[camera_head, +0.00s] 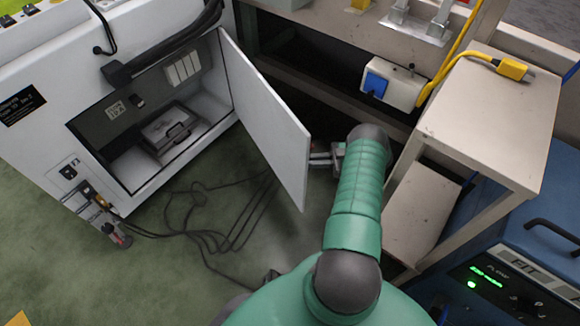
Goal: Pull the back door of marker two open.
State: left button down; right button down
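The white back door (262,115) of the marker machine (175,40) stands wide open. It is hinged beside the opening and swung out to the right. Inside the open compartment (130,165) are a dark panel, white switches and a small box with a handle. A green arm of mine, seemingly the right, rises from the bottom middle. Its gripper (322,158) points left at the door's free edge, on the door's right side. The fingertips are partly hidden by the door, so I cannot tell whether they touch or grip it. My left gripper is not visible.
Black cables (215,225) lie on the green floor below the door. A beige metal stand (500,115) with a yellow plug (512,69) is close to the right of my arm. A blue machine (520,260) stands at lower right. The floor at lower left is mostly clear.

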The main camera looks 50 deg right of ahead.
jog(key=shift+s+d+f, duration=0.1)
jog(key=shift+s+d, duration=0.05)
jog(key=shift+s, duration=0.05)
jog(key=c, duration=1.8)
grip_release()
